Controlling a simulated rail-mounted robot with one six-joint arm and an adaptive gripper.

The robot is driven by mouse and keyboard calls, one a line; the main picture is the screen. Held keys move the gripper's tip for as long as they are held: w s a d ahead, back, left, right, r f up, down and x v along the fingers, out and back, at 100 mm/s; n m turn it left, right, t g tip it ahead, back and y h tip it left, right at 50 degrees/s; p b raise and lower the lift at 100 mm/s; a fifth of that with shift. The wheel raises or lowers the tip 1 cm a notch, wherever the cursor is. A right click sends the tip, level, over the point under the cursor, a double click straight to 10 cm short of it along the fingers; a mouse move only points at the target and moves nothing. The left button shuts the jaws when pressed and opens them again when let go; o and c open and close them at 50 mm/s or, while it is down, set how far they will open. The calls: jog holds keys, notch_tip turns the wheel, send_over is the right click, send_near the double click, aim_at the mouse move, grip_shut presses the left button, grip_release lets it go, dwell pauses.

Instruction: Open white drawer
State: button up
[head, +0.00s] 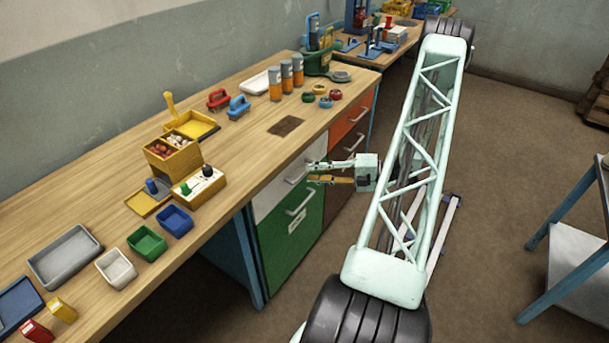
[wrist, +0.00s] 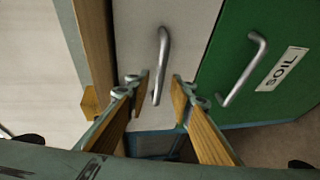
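The white drawer (head: 268,197) is at the top of the left cabinet under the workbench, and its front looks flush in the head view. Its front (wrist: 189,30) also fills the upper middle of the wrist view, with a vertical-looking grey bar handle (wrist: 163,62). My gripper (head: 314,173) is in front of the drawer, at the handle. In the wrist view my gripper (wrist: 158,83) is open, with one finger on each side of the handle's lower part. A gap shows between the fingers and the handle; I cannot tell the depth exactly.
A green door (head: 290,228) labelled SOIL with its own handle (wrist: 243,70) lies below the white drawer. Orange (head: 350,122) and brown fronts are to the right. The wooden bench top (head: 240,150) overhangs above, holding bins and tools. Floor in front is open.

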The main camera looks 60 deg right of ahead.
aim_at(305, 173)
jog(key=shift+x, duration=1.9)
jog(key=shift+c, duration=0.2)
grip_shut()
